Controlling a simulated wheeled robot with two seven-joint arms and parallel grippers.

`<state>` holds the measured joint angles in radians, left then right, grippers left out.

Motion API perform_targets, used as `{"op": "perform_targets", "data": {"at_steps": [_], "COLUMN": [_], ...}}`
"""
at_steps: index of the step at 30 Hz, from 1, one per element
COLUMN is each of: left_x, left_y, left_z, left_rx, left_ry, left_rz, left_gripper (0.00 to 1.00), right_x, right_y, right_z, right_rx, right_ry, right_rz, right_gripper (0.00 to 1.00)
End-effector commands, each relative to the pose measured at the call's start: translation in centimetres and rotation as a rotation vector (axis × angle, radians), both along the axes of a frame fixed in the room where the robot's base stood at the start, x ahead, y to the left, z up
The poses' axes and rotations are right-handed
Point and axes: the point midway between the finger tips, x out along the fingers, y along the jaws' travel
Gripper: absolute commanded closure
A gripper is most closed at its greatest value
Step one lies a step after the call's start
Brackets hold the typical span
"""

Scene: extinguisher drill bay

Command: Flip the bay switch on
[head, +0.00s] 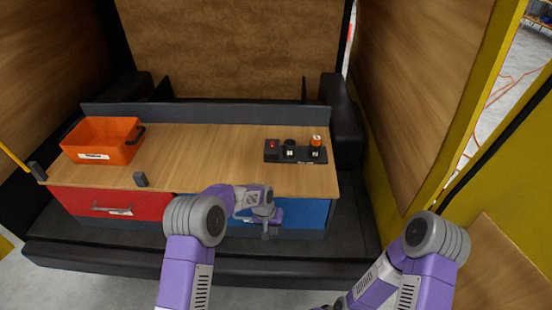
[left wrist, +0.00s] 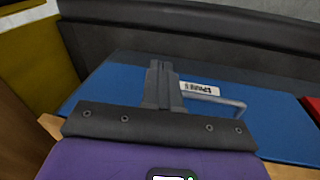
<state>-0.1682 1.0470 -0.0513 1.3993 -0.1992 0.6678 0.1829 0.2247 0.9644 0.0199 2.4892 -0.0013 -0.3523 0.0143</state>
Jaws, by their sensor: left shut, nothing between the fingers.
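A dark strip (head: 318,158) lies at the back right of the wooden worktop. On its left end sits a small black box with a red top spot (head: 272,146), which looks like a switch; its setting is too small to tell. My left gripper (head: 266,230) is shut and empty, in front of the blue drawer (head: 308,213) and below the worktop edge. In the left wrist view its closed fingers (left wrist: 160,85) show against the blue drawer front, beside the drawer's bar handle (left wrist: 222,99). Whether they touch it I cannot tell. My right arm comes in at the lower right; its fingers are out of frame.
A black knob (head: 289,147) and an orange-topped knob (head: 315,142) stand on the strip. An orange bin (head: 104,141) is at the worktop's left. A small grey block (head: 141,179) is at the front edge above the red drawer (head: 120,203). The worktop's middle is clear.

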Motion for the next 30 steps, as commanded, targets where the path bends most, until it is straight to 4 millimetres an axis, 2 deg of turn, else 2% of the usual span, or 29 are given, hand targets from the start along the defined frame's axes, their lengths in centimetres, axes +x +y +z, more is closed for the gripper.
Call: {"op": "perform_targets", "data": {"at_steps": [1,5,6,9,12,15,18,21,24,30], "left_x": [-1.7,-6.6,-8.4,-13.4,-18.4,-22.7,-25.9,-28.0,-29.0,-29.3], "left_y": [0.6,2.0,2.4,3.3,4.0,4.5,4.9,5.2,5.3,5.4], "left_z": [-2.6,-8.2,-9.8,-13.3,-15.7,-16.9,-17.4,-17.5,-17.4,-17.3], "left_rx": [-0.018,-0.075,-0.094,-0.133,-0.161,-0.176,-0.182,-0.183,-0.184,-0.183], "left_ry": [0.019,0.048,0.056,0.076,0.091,0.100,0.107,0.110,0.110,0.109], "left_rz": [0.013,0.060,0.081,0.136,0.191,0.242,0.281,0.306,0.318,0.321], "left_gripper": [1.00,1.00,1.00,1.00,1.00,1.00,1.00,1.00,1.00,1.00], "right_x": [0.0,-0.1,-0.1,-0.1,-0.1,-0.1,-0.1,-0.1,-0.1,-0.1], "right_y": [0.0,0.0,0.0,0.0,0.0,0.0,0.0,0.0,0.0,0.0], "right_z": [-1.0,-2.7,-3.3,-4.8,-6.1,-7.1,-7.8,-8.2,-8.4,-8.3], "right_rx": [0.000,0.000,0.000,0.000,0.000,0.000,0.000,0.000,0.000,0.000], "right_ry": [0.001,0.002,0.002,0.002,0.002,0.002,0.002,0.002,0.002,0.002], "right_rz": [0.000,0.001,0.001,0.001,0.001,0.001,0.001,0.001,0.001,0.001], "right_gripper": [0.27,0.27,0.27,0.27,0.27,0.27,0.27,0.27,0.27,0.27]}}
